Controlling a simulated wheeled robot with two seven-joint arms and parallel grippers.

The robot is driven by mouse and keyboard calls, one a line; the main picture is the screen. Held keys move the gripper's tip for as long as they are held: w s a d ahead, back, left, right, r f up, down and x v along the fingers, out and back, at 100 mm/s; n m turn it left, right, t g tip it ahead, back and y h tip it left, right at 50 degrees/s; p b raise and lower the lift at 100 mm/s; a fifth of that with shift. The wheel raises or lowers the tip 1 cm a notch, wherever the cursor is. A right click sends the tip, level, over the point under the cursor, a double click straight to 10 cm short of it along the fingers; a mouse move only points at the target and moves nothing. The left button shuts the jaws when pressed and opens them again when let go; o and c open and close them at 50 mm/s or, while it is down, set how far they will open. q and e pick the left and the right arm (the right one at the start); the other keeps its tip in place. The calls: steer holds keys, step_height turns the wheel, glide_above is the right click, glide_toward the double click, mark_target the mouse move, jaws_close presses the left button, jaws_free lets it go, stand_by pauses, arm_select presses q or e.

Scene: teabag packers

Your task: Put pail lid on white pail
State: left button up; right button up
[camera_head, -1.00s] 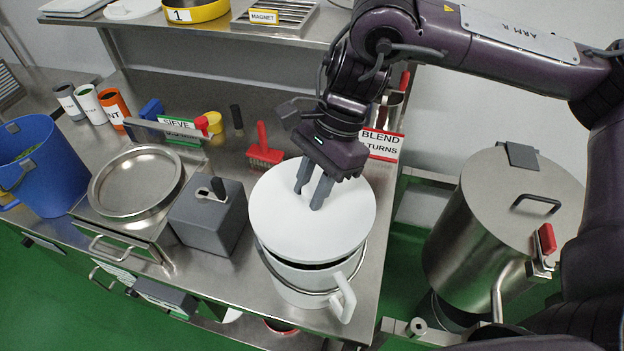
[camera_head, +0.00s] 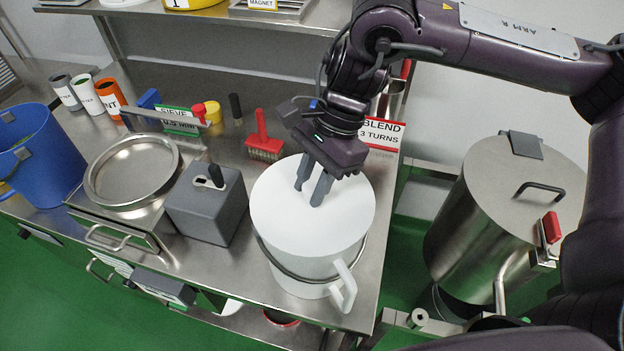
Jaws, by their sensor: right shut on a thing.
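The white pail (camera_head: 300,288) stands upright near the front right of the steel bench, with a metal band and a white handle at its front right. The round white pail lid (camera_head: 300,228) lies over the pail's mouth and covers it, with no dark gap visible at the front edge. My right gripper (camera_head: 312,190) points down at the back half of the lid, its grey fingers shut on a part of the lid; the grip point is partly hidden between the fingers. My left gripper is not in view.
A grey box (camera_head: 207,215) stands just left of the pail. A red brush (camera_head: 264,145) and a blend sign (camera_head: 382,136) are behind it. A sieve pan (camera_head: 132,172) and blue bucket (camera_head: 40,160) are further left. A steel drum (camera_head: 500,205) stands right, beyond the bench edge.

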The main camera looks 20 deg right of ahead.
steer(key=shift+f, duration=0.2)
steer(key=o, duration=1.1)
steer(key=v, duration=0.7)
steer(key=shift+d+r, duration=0.15)
steer(key=shift+r, duration=0.25)
